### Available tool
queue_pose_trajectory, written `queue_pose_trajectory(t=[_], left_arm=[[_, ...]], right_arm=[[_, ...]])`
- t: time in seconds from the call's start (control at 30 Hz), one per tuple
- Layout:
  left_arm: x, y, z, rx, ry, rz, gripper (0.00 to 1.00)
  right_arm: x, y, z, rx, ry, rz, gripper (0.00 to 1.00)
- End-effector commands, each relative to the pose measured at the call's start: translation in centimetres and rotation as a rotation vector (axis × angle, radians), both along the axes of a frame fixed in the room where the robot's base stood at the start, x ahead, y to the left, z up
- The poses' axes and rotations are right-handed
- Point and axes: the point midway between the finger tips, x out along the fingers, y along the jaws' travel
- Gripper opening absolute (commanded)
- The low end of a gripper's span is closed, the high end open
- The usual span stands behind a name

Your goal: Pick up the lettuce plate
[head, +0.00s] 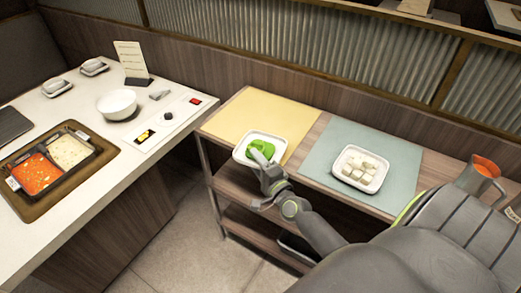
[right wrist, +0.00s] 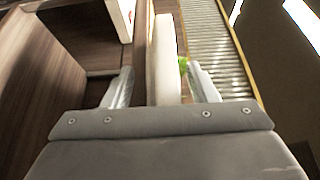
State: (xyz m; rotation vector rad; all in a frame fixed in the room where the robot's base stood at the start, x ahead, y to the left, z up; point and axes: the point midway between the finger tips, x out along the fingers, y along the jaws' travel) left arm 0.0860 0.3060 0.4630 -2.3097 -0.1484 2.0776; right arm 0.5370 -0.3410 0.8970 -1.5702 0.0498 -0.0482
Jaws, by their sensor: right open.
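The lettuce plate (head: 240,151) is a white square dish with green lettuce (head: 262,146) in it. In the head view it sits on the yellow mat at the shelf's front edge. My right gripper (head: 264,168) is at the plate's near side, its fingers partly covering the rim and lettuce. In the right wrist view the white plate (right wrist: 166,70) stands between the two spread fingers of the gripper (right wrist: 162,85), with gaps beside it and a bit of green lettuce (right wrist: 183,65) showing. Contact with the plate cannot be seen. My left gripper is not in view.
A white plate of pale cubes (head: 361,168) sits on the blue-green mat (head: 330,139). An orange-topped jug (head: 481,175) stands at the right. On the left table are a two-part sauce pot (head: 60,160), a white bowl (head: 117,104) and a card stand (head: 131,62).

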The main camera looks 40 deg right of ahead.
Motion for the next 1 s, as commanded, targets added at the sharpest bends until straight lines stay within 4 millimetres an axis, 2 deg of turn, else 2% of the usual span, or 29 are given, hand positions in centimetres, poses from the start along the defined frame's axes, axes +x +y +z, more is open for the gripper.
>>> queue_pose_trajectory(t=[0.17, 0.57, 1.0], left_arm=[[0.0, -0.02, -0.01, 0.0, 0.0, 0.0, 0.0], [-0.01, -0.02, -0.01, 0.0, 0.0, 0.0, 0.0], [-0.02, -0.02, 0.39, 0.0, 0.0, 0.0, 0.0]], right_arm=[[-0.02, -0.02, -0.03, 0.0, 0.0, 0.0, 0.53], [-0.04, -0.02, -0.02, 0.0, 0.0, 0.0, 0.02], [0.05, 0.04, 0.49, -0.001, -0.002, 0.0, 0.0]])
